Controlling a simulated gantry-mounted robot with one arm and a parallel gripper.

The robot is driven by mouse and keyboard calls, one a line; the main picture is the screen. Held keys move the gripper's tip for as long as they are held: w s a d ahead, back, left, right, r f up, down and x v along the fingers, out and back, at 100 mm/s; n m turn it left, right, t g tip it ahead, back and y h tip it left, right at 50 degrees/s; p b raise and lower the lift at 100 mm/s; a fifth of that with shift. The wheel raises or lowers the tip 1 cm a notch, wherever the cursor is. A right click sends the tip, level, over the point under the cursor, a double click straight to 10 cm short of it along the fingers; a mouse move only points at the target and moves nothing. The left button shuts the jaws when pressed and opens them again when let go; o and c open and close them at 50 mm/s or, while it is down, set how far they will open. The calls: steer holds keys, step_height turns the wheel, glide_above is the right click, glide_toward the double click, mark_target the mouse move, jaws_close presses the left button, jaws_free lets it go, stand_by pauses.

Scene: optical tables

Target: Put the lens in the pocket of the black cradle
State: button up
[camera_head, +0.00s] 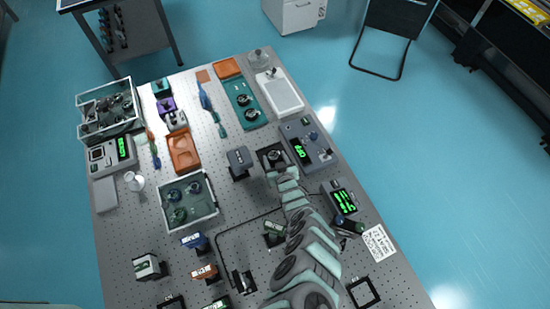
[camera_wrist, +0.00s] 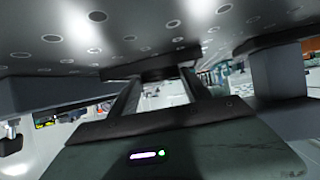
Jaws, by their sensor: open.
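A black square base, which looks like the black cradle (camera_head: 264,163), sits right of the table's middle in the head view. A small dark and grey round piece (camera_head: 274,155) shows at it; I cannot tell whether this is the lens or whether it lies in the pocket. My gripper (camera_head: 282,172) is low over the table at the near side of this base, its tips small and partly hidden by my arm. In the wrist view my gripper (camera_wrist: 160,80) is open, its two fingers apart. A dark flat part (camera_wrist: 152,73) shows just beyond the fingertips; contact is unclear.
A grey block-shaped device (camera_head: 239,158) stands left of the black base, and a grey instrument with green digits (camera_head: 306,145) stands right. A green tray with round mounts (camera_head: 243,103) lies behind. A clear-walled box (camera_head: 187,201) stands left. Bare perforated tabletop (camera_head: 130,222) shows at left.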

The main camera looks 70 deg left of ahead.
steer(key=p+v, duration=0.3)
steer(key=v, duration=0.7)
steer(key=shift+d+r, duration=0.3)
steer(key=shift+s+d+r+p, duration=0.15)
steer(key=shift+d+r+p, duration=0.1)
steer(key=shift+d+p, duration=0.3)
steer(key=shift+d, duration=0.1)
